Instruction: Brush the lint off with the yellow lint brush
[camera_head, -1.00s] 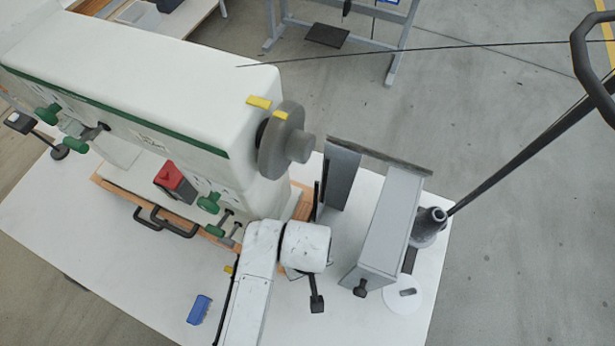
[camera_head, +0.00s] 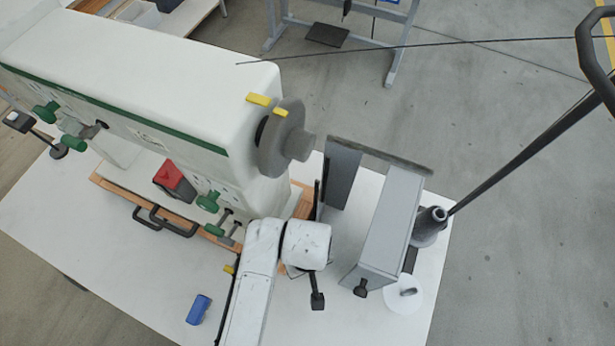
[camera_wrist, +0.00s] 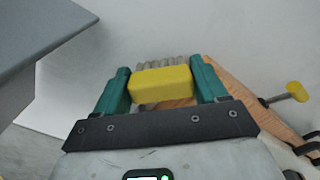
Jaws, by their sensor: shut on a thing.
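The yellow lint brush (camera_wrist: 162,84) is between the two teal fingers of my gripper (camera_wrist: 160,80) in the wrist view. My gripper is shut on it. Its pale greyish bristles show beyond the yellow body, pointing away from the camera toward a white surface. I cannot tell whether the bristles touch anything. No lint can be made out.
A grey box-like guard (camera_head: 385,225) stands close to the right of my arm. A blue object (camera_head: 199,310) lies on the white table (camera_head: 130,265) to the left. A wooden base (camera_wrist: 232,85) and a yellow knob (camera_wrist: 297,91) are at the right in the wrist view.

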